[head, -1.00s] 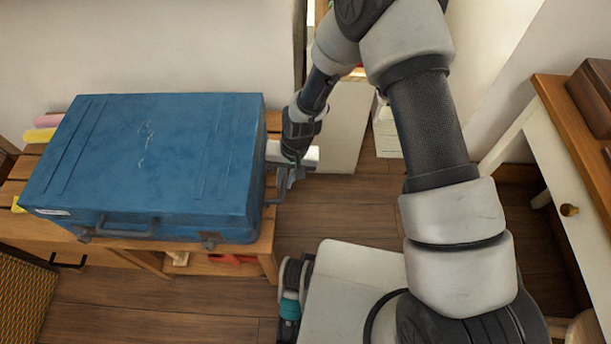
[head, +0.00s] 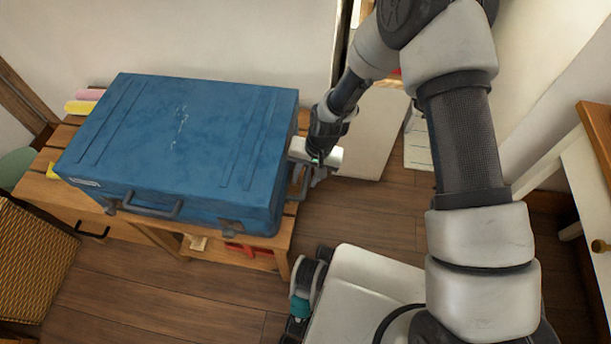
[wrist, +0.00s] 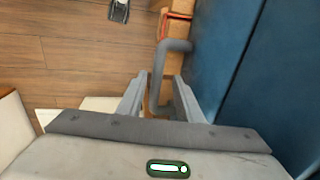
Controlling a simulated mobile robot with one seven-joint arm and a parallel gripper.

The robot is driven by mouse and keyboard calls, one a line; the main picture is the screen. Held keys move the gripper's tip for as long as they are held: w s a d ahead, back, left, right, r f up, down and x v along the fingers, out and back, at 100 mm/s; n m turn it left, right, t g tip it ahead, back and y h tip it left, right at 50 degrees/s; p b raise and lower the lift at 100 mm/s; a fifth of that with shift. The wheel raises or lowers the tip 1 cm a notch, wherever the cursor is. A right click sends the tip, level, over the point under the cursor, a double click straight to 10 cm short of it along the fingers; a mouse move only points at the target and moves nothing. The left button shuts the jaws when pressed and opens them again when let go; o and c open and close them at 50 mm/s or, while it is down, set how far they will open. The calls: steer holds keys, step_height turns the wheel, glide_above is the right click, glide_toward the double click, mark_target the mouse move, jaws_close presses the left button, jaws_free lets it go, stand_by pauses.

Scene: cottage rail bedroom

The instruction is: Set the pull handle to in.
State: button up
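A blue suitcase (head: 180,145) lies flat on a wooden bench. A grey pull handle (head: 302,186) sticks out from its right end. In the wrist view the pull handle (wrist: 157,92) is a bent grey bar beside the blue suitcase wall (wrist: 225,60). My gripper (head: 308,180) is at that right end. In the wrist view my gripper (wrist: 160,90) has its fingers apart, one on each side of the bar, with small gaps showing. Part of the handle is hidden by the gripper in the head view.
A second dark carry handle (head: 152,207) is on the suitcase's front side. A white desk (head: 585,190) stands at the right.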

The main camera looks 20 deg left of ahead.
steer(key=d+r+p, duration=0.3)
steer(key=r+p, duration=0.1)
steer(key=r, duration=1.3)
steer(key=shift+w+d, duration=0.15)
steer(key=shift+w, duration=0.2)
